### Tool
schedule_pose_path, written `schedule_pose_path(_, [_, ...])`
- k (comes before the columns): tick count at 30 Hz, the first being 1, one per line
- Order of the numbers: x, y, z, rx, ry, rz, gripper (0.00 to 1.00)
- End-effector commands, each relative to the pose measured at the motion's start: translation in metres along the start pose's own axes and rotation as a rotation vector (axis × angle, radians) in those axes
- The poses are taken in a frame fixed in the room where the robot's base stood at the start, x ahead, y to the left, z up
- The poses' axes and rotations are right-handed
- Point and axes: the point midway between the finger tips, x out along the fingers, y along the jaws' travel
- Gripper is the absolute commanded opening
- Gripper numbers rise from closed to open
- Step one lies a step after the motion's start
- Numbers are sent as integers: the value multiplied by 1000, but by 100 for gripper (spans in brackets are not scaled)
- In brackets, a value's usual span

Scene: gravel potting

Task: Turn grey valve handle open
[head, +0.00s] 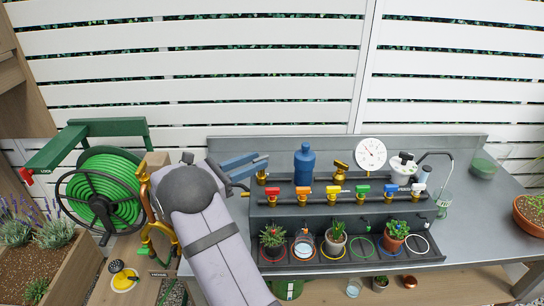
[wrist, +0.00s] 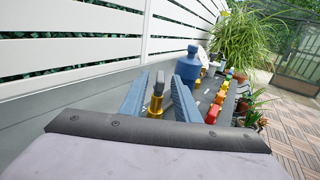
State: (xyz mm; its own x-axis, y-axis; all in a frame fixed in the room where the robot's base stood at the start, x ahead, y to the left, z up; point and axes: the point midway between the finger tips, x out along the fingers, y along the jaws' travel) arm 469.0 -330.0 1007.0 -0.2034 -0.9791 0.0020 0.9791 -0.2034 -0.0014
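My gripper (head: 256,166) is at the left end of the grey bench's pipework. In the wrist view its two blue fingers (wrist: 160,80) stand apart. A brass valve (wrist: 155,106) with a slim dark grey handle (wrist: 159,84) shows between them, with a visible gap on each side. No finger appears to touch the handle. In the head view the brass valve body (head: 262,179) sits just below the fingertips. The handle is hard to make out there against the fingers.
A blue bottle (head: 305,164), another brass fitting (head: 341,171) and a white dial (head: 371,152) stand to the right. A front pipe carries several coloured valves, including a red one (head: 271,193). Potted plants (head: 337,237) stand below. A green hose reel (head: 103,185) is at left.

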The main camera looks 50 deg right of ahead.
Motion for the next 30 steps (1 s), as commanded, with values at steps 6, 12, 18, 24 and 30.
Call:
schedule_pose_path(6, [27,-1,1,-1,1,-4,29])
schedule_pose_path(12, [51,-1,1,1,1,-3,29])
schedule_pose_path(18, [65,-1,0,1,2,-2,29])
schedule_pose_path(24, [67,0,0,1,1,0,29])
schedule_pose_path(30, [67,0,0,1,2,0,10])
